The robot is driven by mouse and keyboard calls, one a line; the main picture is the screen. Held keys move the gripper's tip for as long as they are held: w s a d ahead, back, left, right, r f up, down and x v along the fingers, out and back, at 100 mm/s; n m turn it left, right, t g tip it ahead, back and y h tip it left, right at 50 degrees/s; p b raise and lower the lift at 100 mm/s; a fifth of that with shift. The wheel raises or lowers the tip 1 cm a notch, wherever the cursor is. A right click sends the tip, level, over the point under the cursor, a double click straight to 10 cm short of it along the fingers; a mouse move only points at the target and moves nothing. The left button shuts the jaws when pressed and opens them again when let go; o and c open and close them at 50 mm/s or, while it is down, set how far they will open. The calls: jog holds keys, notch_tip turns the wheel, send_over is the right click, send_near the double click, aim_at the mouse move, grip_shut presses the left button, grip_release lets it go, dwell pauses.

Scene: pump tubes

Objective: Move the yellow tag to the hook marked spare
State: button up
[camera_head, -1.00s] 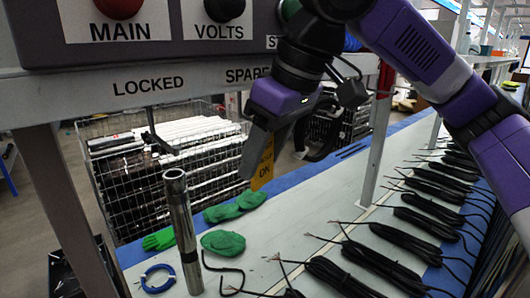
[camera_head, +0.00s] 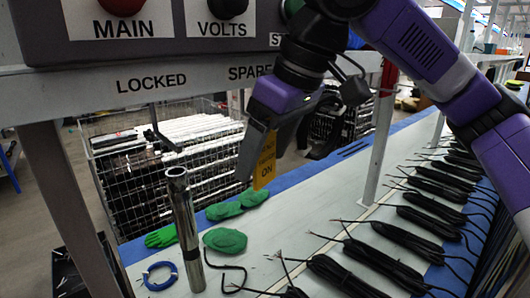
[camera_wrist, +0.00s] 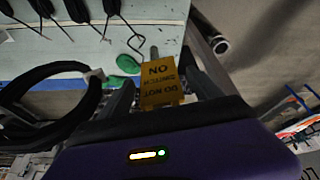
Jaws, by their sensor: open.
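The yellow tag (camera_head: 267,160) hangs upright below the beam, under the SPARE label (camera_head: 249,73). My gripper (camera_head: 256,160) is open around it. In the wrist view the tag (camera_wrist: 160,85) sits between the spread fingers, with its lettering upside down, and I see a gap on at least one side. A short grey peg end (camera_wrist: 153,52) shows just beyond the tag. The spare hook is hidden behind my gripper in the head view, so I cannot see how the tag's hole sits on it. The hook under LOCKED (camera_head: 158,136) is bare.
A grey panel (camera_head: 60,35) sits above the beam (camera_head: 60,98). Black cable bundles (camera_head: 375,258) line the right. A wire basket (camera_head: 105,165) stands behind.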

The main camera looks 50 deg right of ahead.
jog(key=v, duration=0.8)
jog(key=shift+f, duration=0.1)
